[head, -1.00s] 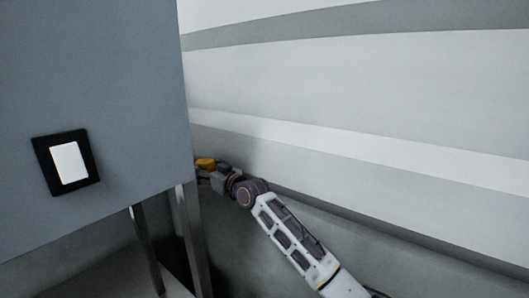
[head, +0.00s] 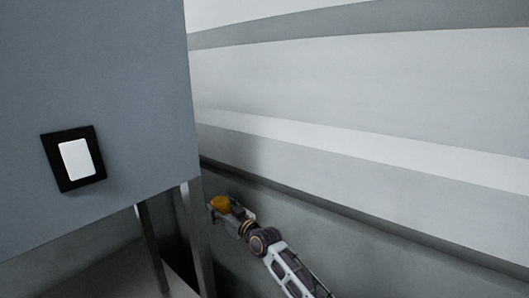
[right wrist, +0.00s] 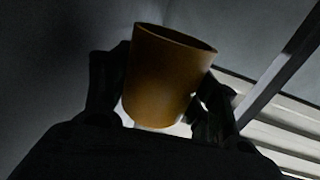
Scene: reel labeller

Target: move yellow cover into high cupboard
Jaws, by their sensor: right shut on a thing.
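The yellow cover (head: 220,202) is a small cup-like piece in my right gripper (head: 217,208), beside the leg of the grey cabinet (head: 110,80) in the head view. In the right wrist view the cover (right wrist: 167,75) looks orange-brown, with its rim at the top, and sits between the two dark fingers of the gripper (right wrist: 165,95). The gripper is shut on it. The cabinet stands on metal legs and shows a plain side with a black-framed white panel (head: 76,159). No cupboard opening shows. My left gripper is not in view.
A cabinet leg (head: 199,240) stands close to the left of my right gripper. A pale banded wall (head: 370,110) fills the right side. The space in front of the wall, right of the cabinet, looks clear apart from my arm.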

